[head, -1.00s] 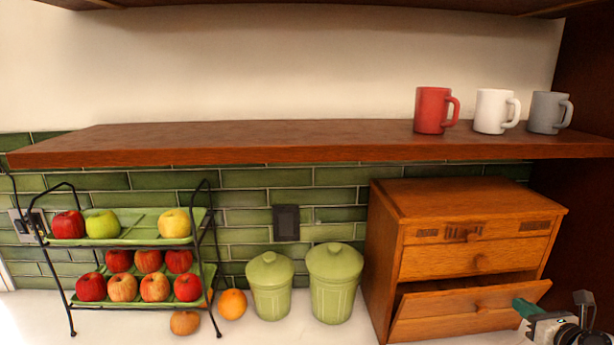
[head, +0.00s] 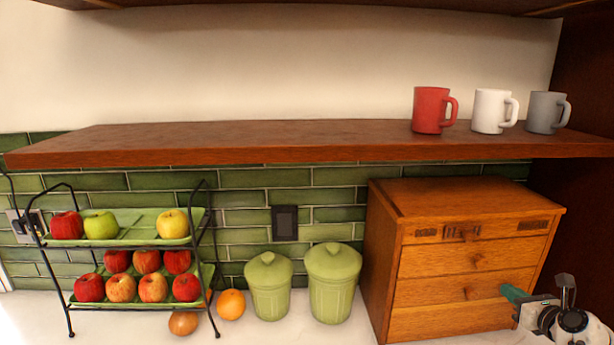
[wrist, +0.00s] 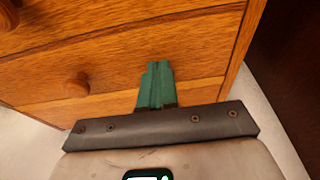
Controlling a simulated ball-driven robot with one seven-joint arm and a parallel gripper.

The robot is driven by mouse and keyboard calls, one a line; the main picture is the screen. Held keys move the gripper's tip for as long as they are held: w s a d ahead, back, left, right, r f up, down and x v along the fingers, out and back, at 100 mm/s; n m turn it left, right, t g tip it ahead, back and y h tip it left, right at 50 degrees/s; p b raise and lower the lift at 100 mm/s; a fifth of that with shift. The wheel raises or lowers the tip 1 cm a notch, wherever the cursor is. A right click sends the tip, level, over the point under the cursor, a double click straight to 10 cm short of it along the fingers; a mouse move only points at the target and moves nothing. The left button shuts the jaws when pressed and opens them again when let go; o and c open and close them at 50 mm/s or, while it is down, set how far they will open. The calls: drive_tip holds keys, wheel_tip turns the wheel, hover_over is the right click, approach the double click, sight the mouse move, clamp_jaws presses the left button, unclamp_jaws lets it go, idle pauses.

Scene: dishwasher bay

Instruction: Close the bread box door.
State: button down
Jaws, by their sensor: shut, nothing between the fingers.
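The wooden bread box (head: 440,268) stands on the counter at the right in the head view. Its lower front door (head: 440,292), with a round knob, lies flush with the front, so it looks shut. In the wrist view the door (wrist: 115,88) and its knob (wrist: 76,84) fill the area ahead of the fingers. My gripper (head: 508,292) is shut and empty, its green fingertips at the right part of the door. In the wrist view the gripper (wrist: 158,68) points at the door, right of the knob; I cannot tell if it touches.
Two green canisters (head: 333,285) stand left of the bread box. A fruit rack (head: 130,242) is further left, with an orange (head: 231,304) beside it. A shelf (head: 280,140) with three mugs hangs above. A dark wall (wrist: 290,70) is close on the right.

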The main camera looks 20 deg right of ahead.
drive_tip(key=shift+w+r, duration=0.15)
drive_tip(key=shift+w, duration=0.15)
drive_tip(key=f+v, duration=0.1)
drive_tip(key=v, duration=0.5)
drive_tip(key=shift+s, duration=0.5)
drive_tip(key=shift+r, duration=0.15)
